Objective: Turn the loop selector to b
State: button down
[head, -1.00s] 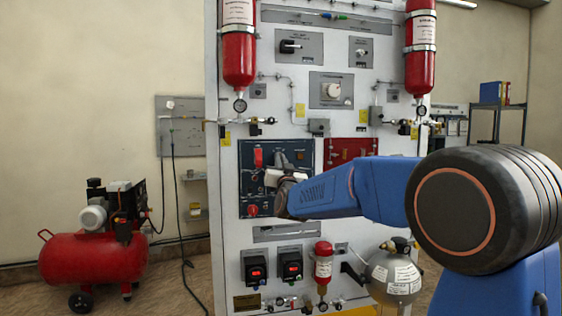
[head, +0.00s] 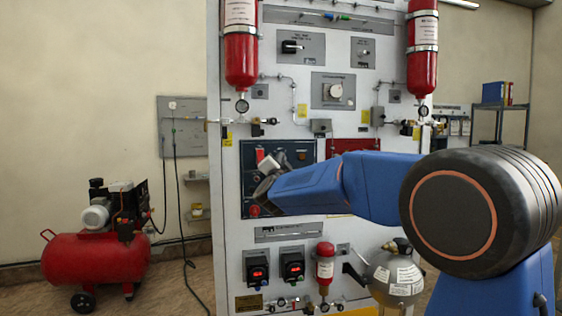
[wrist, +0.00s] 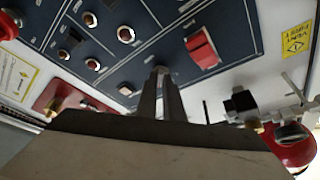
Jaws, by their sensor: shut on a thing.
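The dark blue panel (head: 300,147) is on the front of the white trainer rack, and my gripper (head: 272,162) is up against it, tilted. In the wrist view, my gripper's two fingers (wrist: 163,78) are close together with their tips at the blue panel (wrist: 150,20). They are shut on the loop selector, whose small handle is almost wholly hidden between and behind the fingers. Its pointer and position marks cannot be read. A red guarded switch (wrist: 202,47) sits beside the fingertips, and it also shows in the head view (head: 260,155).
A red knob (head: 254,210) is low on the blue panel. Several round buttons (wrist: 126,34) are near my fingers. A dark red panel (head: 350,145) adjoins on the right, partly behind my arm. A red compressor (head: 95,258) stands on the floor at left.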

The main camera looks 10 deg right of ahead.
dwell(0.4)
jog(key=c, duration=1.9)
grip_release()
jog(key=v, duration=1.7)
jog(key=shift+s+a, duration=0.1)
jog(key=shift+s, duration=0.05)
jog(key=s+d+f+n+g+y, duration=0.2)
jog(key=s+d+f+n+g, duration=0.2)
jog(key=s+f, duration=0.6)
jog(key=s+d+f+n+g+y, duration=0.2)
jog(key=s+d+f+n+g, duration=0.2)
jog(key=s+f, duration=0.7)
jog(key=s+d+f+n+g+y, duration=0.1)
jog(key=s+d+f+n+g, duration=0.3)
jog(key=s, duration=1.5)
notch_tip(320, 180, down, 7)
jog(key=g, duration=0.3)
jog(key=shift+s+d+n+g+y, duration=0.2)
jog(key=shift+s+n+g+y, duration=0.1)
jog(key=shift+n+y, duration=0.1)
